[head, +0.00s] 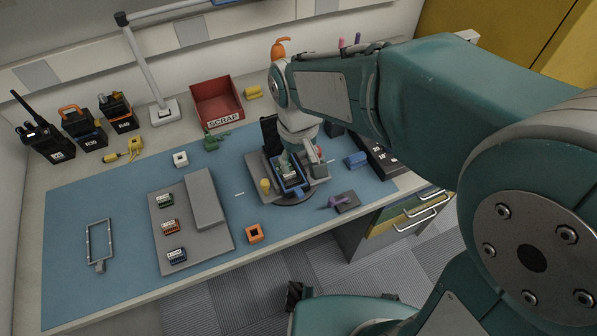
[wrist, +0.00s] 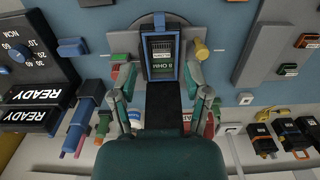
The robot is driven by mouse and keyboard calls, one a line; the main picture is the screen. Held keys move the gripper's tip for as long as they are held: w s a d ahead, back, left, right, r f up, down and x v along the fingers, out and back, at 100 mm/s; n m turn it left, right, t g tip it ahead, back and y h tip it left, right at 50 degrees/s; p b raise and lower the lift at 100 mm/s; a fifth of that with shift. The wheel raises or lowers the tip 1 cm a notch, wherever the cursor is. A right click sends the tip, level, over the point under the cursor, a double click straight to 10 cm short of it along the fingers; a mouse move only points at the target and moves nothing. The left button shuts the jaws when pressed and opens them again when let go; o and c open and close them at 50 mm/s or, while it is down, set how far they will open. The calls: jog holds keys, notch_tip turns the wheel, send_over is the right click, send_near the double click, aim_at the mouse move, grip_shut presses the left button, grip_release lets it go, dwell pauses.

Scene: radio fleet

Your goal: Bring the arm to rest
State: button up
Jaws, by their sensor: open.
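My gripper (wrist: 163,77) is open. In the wrist view its two green-and-grey fingers stand apart on either side of a blue-framed black holder. In the head view my arm reaches in from the right, and my gripper (head: 305,150) is bent down above the grey fixture (head: 268,171) holding the blue frame (head: 301,190). The exact gap between fingers and fixture cannot be told.
A blue mat (head: 100,205) covers the bench. A grey tray (head: 195,237) holds several small modules. A red scrap bin (head: 217,100), a lamp post (head: 145,60) and several radios (head: 45,140) stand behind. A black READY box (wrist: 38,90) lies beside the fixture. The mat's left is mostly clear.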

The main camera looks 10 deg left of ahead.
jog(key=shift+r, duration=0.45)
jog(key=s+d+r+m+t, duration=0.2)
jog(key=s+d+r, duration=0.1)
jog(key=d, duration=0.4)
jog(key=s+d+r+m+t, duration=0.2)
jog(key=s+d+r, duration=0.1)
jog(key=d, duration=0.4)
jog(key=s+d+r+m+t, duration=0.1)
jog(key=s+d+r+m, duration=0.1)
jog(key=d, duration=0.5)
jog(key=shift+s+r+t, duration=0.4)
jog(key=shift+s+r, duration=0.2)
jog(key=shift+s, duration=0.05)
